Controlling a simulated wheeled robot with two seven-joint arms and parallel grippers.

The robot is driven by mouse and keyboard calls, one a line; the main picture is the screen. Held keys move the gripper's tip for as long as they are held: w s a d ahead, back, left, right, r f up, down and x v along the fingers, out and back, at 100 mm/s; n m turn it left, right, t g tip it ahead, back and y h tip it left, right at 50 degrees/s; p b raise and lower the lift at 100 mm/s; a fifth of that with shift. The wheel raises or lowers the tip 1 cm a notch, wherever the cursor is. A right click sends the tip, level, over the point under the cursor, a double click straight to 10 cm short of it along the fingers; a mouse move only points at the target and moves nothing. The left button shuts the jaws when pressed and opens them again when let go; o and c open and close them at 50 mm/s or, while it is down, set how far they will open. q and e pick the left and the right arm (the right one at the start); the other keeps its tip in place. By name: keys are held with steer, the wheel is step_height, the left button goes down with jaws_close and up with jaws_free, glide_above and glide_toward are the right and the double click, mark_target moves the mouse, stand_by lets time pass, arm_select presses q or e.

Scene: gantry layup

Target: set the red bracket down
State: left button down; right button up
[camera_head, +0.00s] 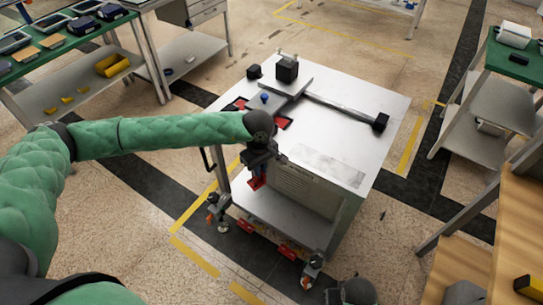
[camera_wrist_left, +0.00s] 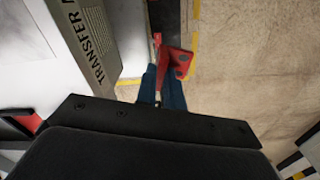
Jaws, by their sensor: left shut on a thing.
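My left gripper (camera_head: 259,168) is shut on the red bracket (camera_head: 257,183) and points downward beside the near left side of the metal cart (camera_head: 345,118). The bracket appears in front of the cart's side, lower than its top in the picture. In the left wrist view the red bracket (camera_wrist_left: 177,63) sits at the tips of the blue fingers (camera_wrist_left: 160,90), next to the cart side (camera_wrist_left: 85,50) lettered "TRANSFER". Part of the bracket is hidden by the fingers.
The cart top carries a black block on a plate (camera_head: 287,71), a long dark bar (camera_head: 340,107) and red pieces (camera_head: 283,123) partly behind my arm. The cart's lower shelf (camera_head: 290,213) looks mostly bare. Green-topped benches stand left and right; a wooden stand (camera_head: 520,225) is at right.

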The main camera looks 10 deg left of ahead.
arm_select(q)
steer(key=s+a+f+m, duration=0.3)
steer(key=a+f+m, duration=0.2)
steer(key=m, duration=0.5)
step_height(320, 180, down, 3)
steer(key=shift+r, duration=0.15)
